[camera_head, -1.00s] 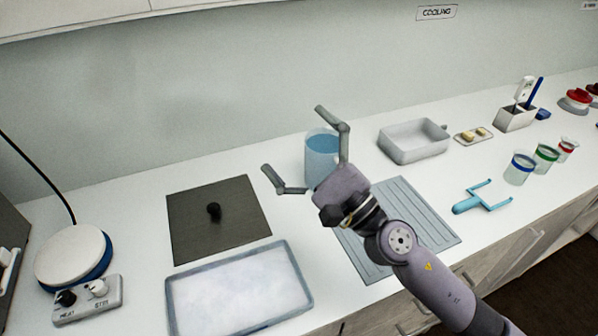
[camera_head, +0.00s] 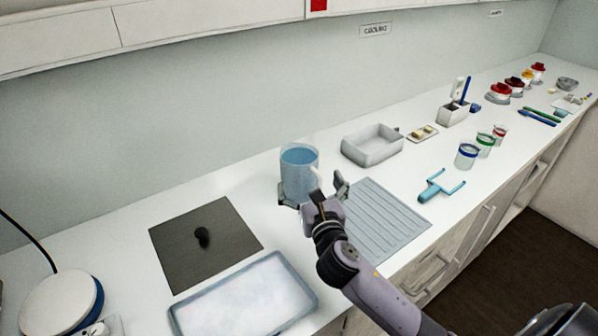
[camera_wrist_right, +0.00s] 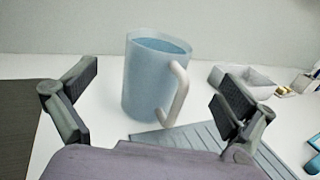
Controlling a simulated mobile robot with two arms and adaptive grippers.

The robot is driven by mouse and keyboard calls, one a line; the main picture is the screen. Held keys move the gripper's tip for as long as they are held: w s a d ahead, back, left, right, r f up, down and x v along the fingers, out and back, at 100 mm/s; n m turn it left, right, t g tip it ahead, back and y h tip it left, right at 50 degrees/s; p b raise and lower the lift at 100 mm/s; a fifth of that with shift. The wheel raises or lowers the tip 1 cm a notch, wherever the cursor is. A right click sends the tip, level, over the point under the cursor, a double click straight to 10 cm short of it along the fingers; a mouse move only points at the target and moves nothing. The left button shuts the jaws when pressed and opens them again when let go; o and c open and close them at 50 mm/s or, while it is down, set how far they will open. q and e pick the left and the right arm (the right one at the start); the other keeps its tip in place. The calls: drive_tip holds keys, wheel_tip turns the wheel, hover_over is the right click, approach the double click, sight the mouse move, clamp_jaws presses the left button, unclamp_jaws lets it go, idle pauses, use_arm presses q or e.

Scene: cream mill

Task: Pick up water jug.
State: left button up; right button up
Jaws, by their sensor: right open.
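The water jug (camera_head: 297,172) is a translucent blue cylinder with a pale handle, standing upright on the white counter near the wall. In the right wrist view the jug (camera_wrist_right: 150,80) is ahead, between the two spread fingers, with its handle (camera_wrist_right: 178,95) on the right side. My right gripper (camera_head: 314,192) is open just in front of the jug; its fingers (camera_wrist_right: 155,100) are apart from it in the wrist view. The jug's lower front is partly hidden by the gripper in the head view. My left gripper is not in view.
A dark mat (camera_head: 180,245) with a black knob lies left of the jug. Cups (camera_head: 466,160) stand farther right.

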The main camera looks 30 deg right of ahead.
sight(304, 167)
drive_tip(key=p+x, duration=0.1)
drive_tip(key=x, duration=0.7)
drive_tip(key=shift+w+d+f, duration=0.1)
drive_tip(key=shift+w, duration=0.3)
drive_tip(key=shift+c, duration=0.4)
drive_tip(key=c, duration=1.7)
drive_tip(key=shift+r, duration=0.3)
drive_tip(key=shift+c, duration=0.6)
drive_tip(key=shift+d+f, duration=0.1)
